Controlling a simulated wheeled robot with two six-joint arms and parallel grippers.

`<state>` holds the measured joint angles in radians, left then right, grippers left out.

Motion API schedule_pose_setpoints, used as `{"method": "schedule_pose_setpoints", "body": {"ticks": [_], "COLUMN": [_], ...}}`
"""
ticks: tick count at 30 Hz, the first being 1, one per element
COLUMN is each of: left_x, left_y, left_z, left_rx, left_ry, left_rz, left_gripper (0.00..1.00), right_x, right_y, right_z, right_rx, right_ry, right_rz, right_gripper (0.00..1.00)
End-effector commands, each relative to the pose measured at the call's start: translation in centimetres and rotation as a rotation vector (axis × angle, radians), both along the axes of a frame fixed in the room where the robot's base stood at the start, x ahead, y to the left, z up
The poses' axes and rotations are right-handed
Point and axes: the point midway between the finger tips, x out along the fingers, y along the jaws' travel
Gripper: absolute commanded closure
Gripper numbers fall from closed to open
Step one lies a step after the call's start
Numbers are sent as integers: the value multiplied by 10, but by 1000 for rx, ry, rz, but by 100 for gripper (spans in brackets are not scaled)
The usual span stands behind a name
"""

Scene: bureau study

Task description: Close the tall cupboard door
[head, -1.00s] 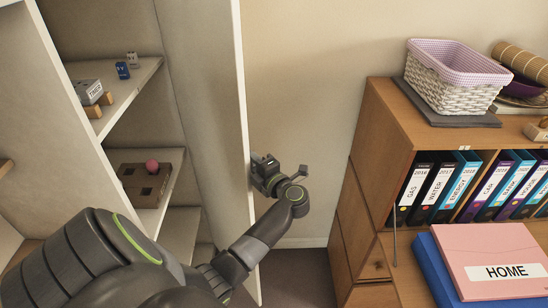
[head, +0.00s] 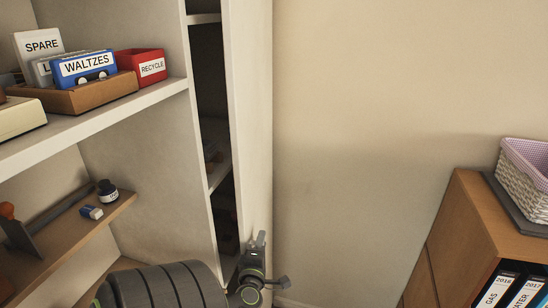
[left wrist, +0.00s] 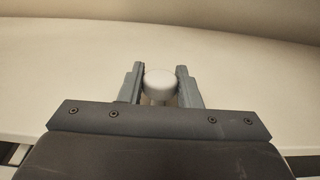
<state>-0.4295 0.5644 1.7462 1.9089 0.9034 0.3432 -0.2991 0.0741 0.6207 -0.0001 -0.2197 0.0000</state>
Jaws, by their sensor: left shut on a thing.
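The tall cupboard door (head: 250,110) is a pale panel standing ajar in the head view. A dark narrow opening (head: 207,100) shows between it and the cupboard's side, with shelf edges inside. My left gripper (head: 258,246) is low on the door's outer face in the head view. In the left wrist view, a round white knob (left wrist: 160,84) sits between the two fingers of my left gripper (left wrist: 160,92), which is shut on it. The door's pale face (left wrist: 60,90) spreads behind the knob. The door's lower part is out of view, and my right gripper is not in view.
A wooden shelf unit (head: 462,240) with a white basket (head: 525,172) stands at right. Bare wall lies between.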

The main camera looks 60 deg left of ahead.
Motion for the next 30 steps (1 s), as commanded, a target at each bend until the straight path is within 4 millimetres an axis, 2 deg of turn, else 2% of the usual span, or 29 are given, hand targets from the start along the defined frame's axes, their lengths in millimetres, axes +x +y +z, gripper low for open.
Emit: {"method": "schedule_pose_setpoints", "body": {"ticks": [5, 17, 18, 21, 30], "left_x": [-7, -7, -7, -7, -7], "left_y": [5, 5, 5, 5, 5], "left_z": [-1, 0, 0, 0, 0], "left_rx": [1, 2, 2, 2, 1], "left_ry": [2, 1, 1, 1, 0], "left_rz": [-17, -20, -20, -20, -19], "left_gripper": [100, 100, 64, 51, 50], "right_x": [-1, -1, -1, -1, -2], "right_y": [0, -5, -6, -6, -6], "right_z": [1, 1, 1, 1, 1], "right_rx": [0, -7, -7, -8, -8], "right_ry": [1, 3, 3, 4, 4], "right_rz": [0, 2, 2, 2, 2], "right_gripper": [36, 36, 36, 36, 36]}}
